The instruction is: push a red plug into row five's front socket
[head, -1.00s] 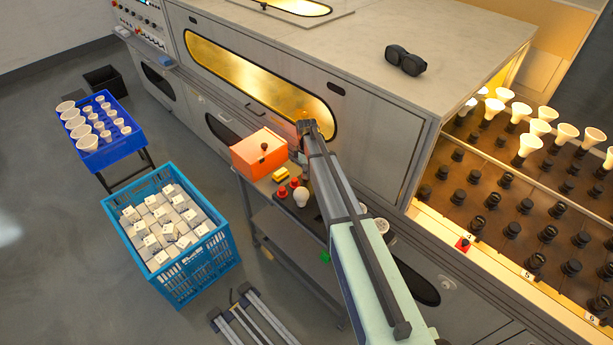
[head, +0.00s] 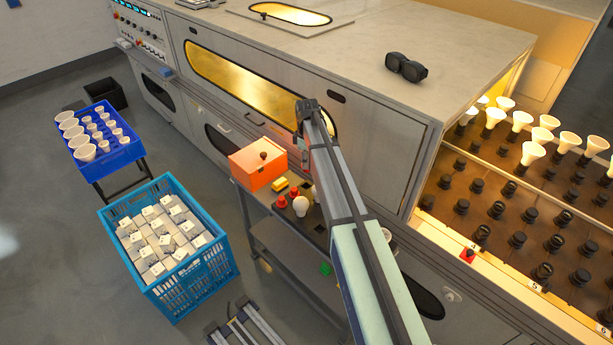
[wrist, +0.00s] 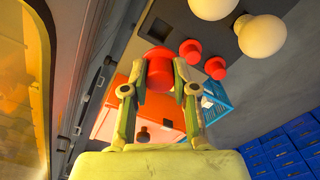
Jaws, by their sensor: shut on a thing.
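My gripper (wrist: 157,85) is shut on a red plug (wrist: 160,68) in the wrist view. In the head view my gripper (head: 304,155) hangs beside the oven window, above the cart; the held plug is hard to make out there. Two loose red plugs (head: 281,201) (head: 291,191) lie on the cart, and they also show in the wrist view (wrist: 190,51) (wrist: 215,68). Row five's label (head: 535,286) is on the rack's front edge at the right. The black front socket (head: 543,271) stands just behind it, far from my gripper.
The rack has several lit bulbs (head: 532,153) at the back. A red piece (head: 467,254) sits by row four's label. Dark goggles (head: 407,68) lie on the oven top.

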